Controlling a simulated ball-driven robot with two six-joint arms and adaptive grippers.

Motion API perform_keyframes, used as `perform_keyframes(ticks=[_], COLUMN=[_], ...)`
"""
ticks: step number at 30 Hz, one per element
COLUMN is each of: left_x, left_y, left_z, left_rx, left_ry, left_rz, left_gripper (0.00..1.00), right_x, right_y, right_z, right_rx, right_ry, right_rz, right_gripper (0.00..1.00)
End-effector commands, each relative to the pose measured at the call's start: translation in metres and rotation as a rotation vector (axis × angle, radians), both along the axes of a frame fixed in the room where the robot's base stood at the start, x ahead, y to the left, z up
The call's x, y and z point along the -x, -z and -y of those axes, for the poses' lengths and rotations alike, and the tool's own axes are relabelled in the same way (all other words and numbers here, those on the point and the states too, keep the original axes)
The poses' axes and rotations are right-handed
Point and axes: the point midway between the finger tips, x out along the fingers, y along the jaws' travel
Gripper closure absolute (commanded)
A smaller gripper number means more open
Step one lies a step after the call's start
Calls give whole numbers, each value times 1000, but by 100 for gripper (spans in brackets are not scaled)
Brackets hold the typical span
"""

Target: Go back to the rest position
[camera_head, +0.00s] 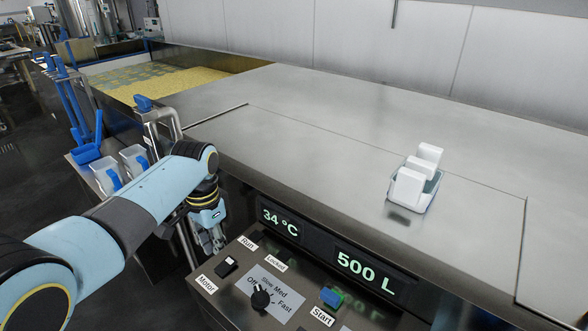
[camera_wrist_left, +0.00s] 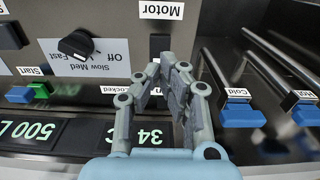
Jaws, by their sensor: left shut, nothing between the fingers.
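My left arm reaches in from the left in the head view, and its gripper (camera_head: 212,238) points down beside the left end of the control panel (camera_head: 235,312). In the left wrist view, the left gripper (camera_wrist_left: 173,68) is shut with nothing between its fingers. Its tips are near the black motor switch (camera_wrist_left: 160,45), and I cannot tell whether they touch it. The motor switch also shows in the head view (camera_head: 227,266), just right of and below the gripper. My right gripper is not in view.
The panel carries a black speed knob (camera_head: 261,299), a blue and green start switch (camera_head: 331,297) and displays reading 34 °C and 500 L. A small tray (camera_head: 424,201) with white blocks stands on the steel top (camera_head: 330,120). Blue-handled valves (camera_wrist_left: 240,115) lie close to the gripper.

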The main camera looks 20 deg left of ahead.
Motion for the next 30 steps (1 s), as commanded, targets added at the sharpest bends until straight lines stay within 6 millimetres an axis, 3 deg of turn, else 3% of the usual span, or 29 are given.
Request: perform_keyframes(ticks=[5, 11, 18, 21, 30], left_x=[12, 67, 154, 180, 231], left_y=[2, -3, -44, -63, -110], left_z=[1, 5, 17, 20, 29], left_rx=[-8, -36, -51, -50, -38], left_ry=[-13, -75, -173, -204, -267], left_rz=[12, 83, 191, 223, 290], left_gripper=[100, 100, 100, 100, 100], right_x=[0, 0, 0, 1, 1], right_y=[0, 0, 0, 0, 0], right_z=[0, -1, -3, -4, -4], right_rx=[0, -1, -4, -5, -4], right_ry=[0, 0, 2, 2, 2], right_rz=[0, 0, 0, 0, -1], right_gripper=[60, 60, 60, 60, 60])
